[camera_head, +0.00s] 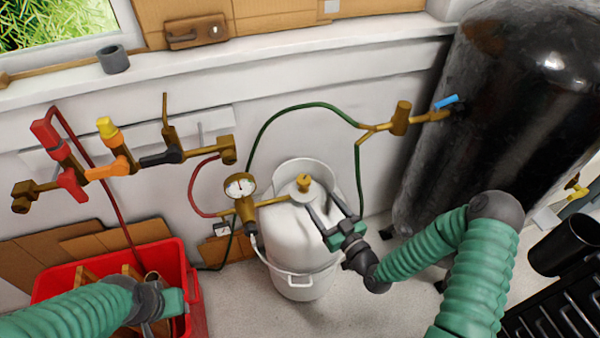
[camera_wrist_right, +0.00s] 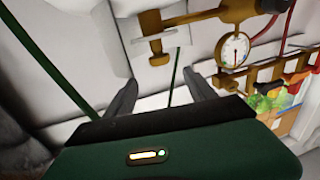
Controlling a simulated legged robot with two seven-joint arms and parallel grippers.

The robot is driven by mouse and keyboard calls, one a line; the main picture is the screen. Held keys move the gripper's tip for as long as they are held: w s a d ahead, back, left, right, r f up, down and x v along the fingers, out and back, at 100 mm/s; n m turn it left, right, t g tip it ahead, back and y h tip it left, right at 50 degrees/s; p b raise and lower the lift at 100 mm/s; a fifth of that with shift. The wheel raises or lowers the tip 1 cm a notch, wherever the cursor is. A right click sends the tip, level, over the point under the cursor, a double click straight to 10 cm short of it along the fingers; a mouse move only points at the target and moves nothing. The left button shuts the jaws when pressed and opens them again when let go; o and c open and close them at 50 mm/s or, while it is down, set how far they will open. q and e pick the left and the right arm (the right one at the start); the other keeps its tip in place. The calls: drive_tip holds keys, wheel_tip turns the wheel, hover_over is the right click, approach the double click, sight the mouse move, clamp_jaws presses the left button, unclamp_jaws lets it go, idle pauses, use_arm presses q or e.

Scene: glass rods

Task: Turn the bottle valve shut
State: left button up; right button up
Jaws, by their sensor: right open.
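The bottle (camera_head: 290,235) is white and stands in a white bucket (camera_head: 300,285) in the middle of the head view. Its brass bottle valve (camera_head: 304,183) sits on top, joined to a round pressure gauge (camera_head: 240,187) on the left. My right gripper (camera_head: 321,203) is open just right of and below the valve, its two dark fingers pointing towards it with nothing visible between them. In the right wrist view the spread fingers (camera_wrist_right: 160,90) lie below a brass fitting (camera_wrist_right: 155,35), with the gauge (camera_wrist_right: 233,50) to its right. My left gripper (camera_head: 165,305) is over the red crate; its fingers are unclear.
A large black tank (camera_head: 490,110) stands at the right. A green hose (camera_head: 290,108) arches behind the bottle to a brass fitting with a blue handle (camera_head: 446,101). A manifold with coloured valves (camera_head: 110,160) is on the left wall, above the red crate (camera_head: 195,270).

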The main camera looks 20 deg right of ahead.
sight(304, 181)
drive_tip(key=b+x, duration=0.1)
drive_tip(key=x, duration=1.3)
drive_tip(key=shift+b, duration=0.3)
drive_tip(key=shift+a+f, duration=0.1)
drive_tip(key=c, duration=1.4)
